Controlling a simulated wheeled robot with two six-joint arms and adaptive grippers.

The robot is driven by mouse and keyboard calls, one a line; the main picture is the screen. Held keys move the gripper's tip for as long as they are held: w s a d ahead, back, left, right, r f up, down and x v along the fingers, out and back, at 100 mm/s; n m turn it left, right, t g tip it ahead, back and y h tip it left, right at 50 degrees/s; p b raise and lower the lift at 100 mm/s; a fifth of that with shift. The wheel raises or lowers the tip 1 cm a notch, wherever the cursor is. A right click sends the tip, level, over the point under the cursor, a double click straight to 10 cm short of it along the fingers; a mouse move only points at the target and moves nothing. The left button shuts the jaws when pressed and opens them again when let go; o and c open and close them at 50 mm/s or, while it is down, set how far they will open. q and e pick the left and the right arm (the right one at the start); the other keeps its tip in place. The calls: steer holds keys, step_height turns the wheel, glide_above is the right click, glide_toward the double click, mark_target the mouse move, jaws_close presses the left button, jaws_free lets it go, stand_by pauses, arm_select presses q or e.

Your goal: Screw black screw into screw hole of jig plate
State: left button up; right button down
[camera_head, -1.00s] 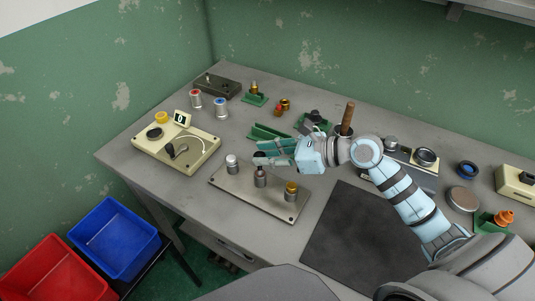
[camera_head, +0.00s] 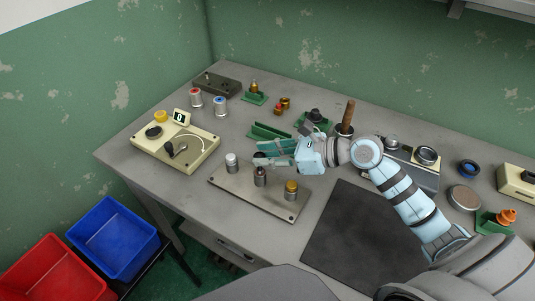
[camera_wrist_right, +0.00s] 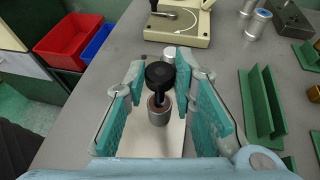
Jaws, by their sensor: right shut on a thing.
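The jig plate (camera_head: 232,189) is a flat light plate on the table with a silver, a dark and a brass-topped post standing on it. The black screw (camera_wrist_right: 159,74) has a round knurled head and stands upright over the middle post (camera_head: 260,179). Its shaft reaches the brownish screw hole (camera_wrist_right: 158,103) at the post's top; how deep it sits I cannot tell. My right gripper (camera_head: 264,156) is shut on the black screw, with its teal finger pads on either side in the right wrist view (camera_wrist_right: 161,92). My left gripper is out of view.
A cream device (camera_head: 196,153) stands left of the plate. Green brackets (camera_head: 270,133) lie behind it and a dark mat (camera_head: 345,235) lies to the right. A blue bin (camera_head: 114,238) and a red bin (camera_head: 52,273) stand left of the table.

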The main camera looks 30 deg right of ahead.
steer(key=shift+f+b, duration=1.7)
steer(key=shift+f, duration=0.25)
steer(key=c, duration=1.3)
jaws_free()
steer(key=shift+d, duration=0.1)
steer(key=shift+s+d+r, duration=0.15)
steer(key=shift+s+d, duration=0.1)
steer(key=shift+s, duration=0.05)
steer(key=v, duration=0.5)
steer(key=shift+s+d, duration=0.15)
steer(key=shift+s, duration=0.2)
steer(key=shift+s+d+r, duration=0.2)
steer(key=shift+d+r, duration=0.05)
steer(key=shift+w+d+r, duration=0.1)
